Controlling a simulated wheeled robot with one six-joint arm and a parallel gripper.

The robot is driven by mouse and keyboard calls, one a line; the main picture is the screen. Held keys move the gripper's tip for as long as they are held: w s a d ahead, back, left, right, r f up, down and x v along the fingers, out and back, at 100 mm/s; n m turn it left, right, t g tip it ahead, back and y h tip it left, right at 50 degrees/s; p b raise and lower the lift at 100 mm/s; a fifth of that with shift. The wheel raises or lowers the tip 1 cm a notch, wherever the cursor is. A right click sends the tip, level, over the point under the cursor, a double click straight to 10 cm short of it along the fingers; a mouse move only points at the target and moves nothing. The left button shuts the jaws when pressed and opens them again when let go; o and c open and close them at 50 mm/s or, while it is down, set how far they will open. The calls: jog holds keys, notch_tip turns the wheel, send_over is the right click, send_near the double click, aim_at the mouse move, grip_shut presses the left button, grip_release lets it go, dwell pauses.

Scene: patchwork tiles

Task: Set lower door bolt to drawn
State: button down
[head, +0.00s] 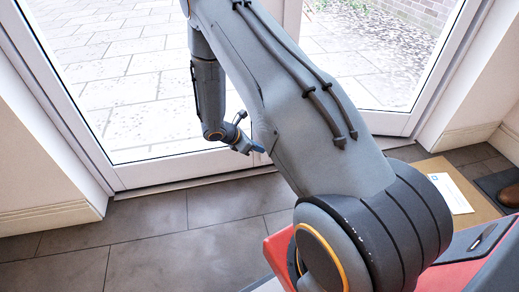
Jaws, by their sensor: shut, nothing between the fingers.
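My gripper (257,149) is small in the head view, low in front of the white-framed glass double doors (150,172), near their bottom rail. Its fingers are shut and hold nothing. The fingertips look bluish and point to the right, close to where the two doors meet. I cannot make out the lower door bolt. My thick grey upper arm covers the area right of the gripper, and the bolt may be hidden there. I cannot tell whether the gripper touches the door.
Dark grey floor tiles (150,240) lie clear in front of the doors. A cardboard piece (485,205) with a white paper (450,193) lies at the right, beside a brown object (500,187) on a dark mat. Pale walls flank the doors. Paving shows through the glass.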

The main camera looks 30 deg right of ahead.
jog(key=shift+w, duration=0.1)
jog(key=a+r+p, duration=0.2)
jog(key=a+r, duration=0.2)
jog(key=a, duration=0.4)
jog(key=shift+s+a+p, duration=0.2)
jog(key=shift+a+p, duration=0.1)
jog(key=shift+p, duration=0.1)
dwell(0.4)
